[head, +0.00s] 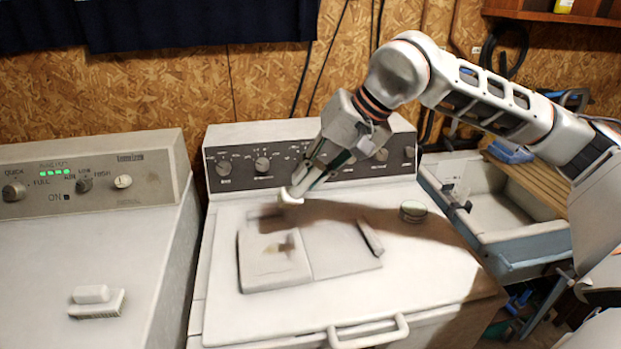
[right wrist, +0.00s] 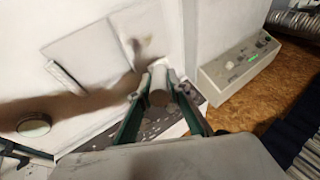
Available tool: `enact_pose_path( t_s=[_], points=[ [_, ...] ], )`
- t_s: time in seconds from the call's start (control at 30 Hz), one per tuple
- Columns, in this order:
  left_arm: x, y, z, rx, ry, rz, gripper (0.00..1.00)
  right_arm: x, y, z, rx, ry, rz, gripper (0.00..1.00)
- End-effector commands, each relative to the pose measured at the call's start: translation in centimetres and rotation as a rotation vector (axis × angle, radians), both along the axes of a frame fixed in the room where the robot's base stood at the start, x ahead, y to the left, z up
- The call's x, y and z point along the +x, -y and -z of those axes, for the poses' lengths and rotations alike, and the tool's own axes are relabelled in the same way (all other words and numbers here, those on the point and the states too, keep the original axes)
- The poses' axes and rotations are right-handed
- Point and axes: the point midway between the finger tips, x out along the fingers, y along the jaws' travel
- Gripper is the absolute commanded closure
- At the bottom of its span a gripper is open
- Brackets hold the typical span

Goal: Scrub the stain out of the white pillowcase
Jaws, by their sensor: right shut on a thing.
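The white pillowcase (head: 338,250) lies flat and folded on top of the right-hand machine; it also shows in the right wrist view (right wrist: 90,48). A brown stain (head: 284,246) is on its left part. My right gripper (head: 293,193) is above the pillowcase's back left edge, shut on a small pale object (right wrist: 158,86) with a tan face. I cannot tell exactly what this object is. A white brush (head: 97,300) with bristles lies on the left-hand machine. My left gripper is not in view.
A thin pale bar (head: 370,238) lies at the pillowcase's right edge. A round tin (head: 412,211) stands to its right. The control panel (head: 245,165) rises behind. A sink (head: 500,205) is at the right. The right-hand machine's front top is clear.

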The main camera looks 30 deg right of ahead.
Motion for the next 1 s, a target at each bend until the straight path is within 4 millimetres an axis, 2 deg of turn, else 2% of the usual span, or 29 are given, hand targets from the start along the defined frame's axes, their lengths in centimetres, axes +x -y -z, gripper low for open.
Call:
enact_pose_path(
  t_s=[0.43,0.63,0.8,1.0],
  points=[
    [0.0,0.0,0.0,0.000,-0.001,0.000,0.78,0.1,-0.4,0.5,-0.004,-0.001,-0.006,1.00],
    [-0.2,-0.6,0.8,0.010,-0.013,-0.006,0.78,0.6,-2.6,2.5,-0.012,-0.006,-0.027,1.00],
    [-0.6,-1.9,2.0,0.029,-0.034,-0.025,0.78,1.1,-4.3,4.3,-0.003,-0.010,-0.026,1.00],
    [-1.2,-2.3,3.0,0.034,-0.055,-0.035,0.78,1.4,-5.2,5.4,0.009,-0.015,-0.015,1.00]
  ],
)
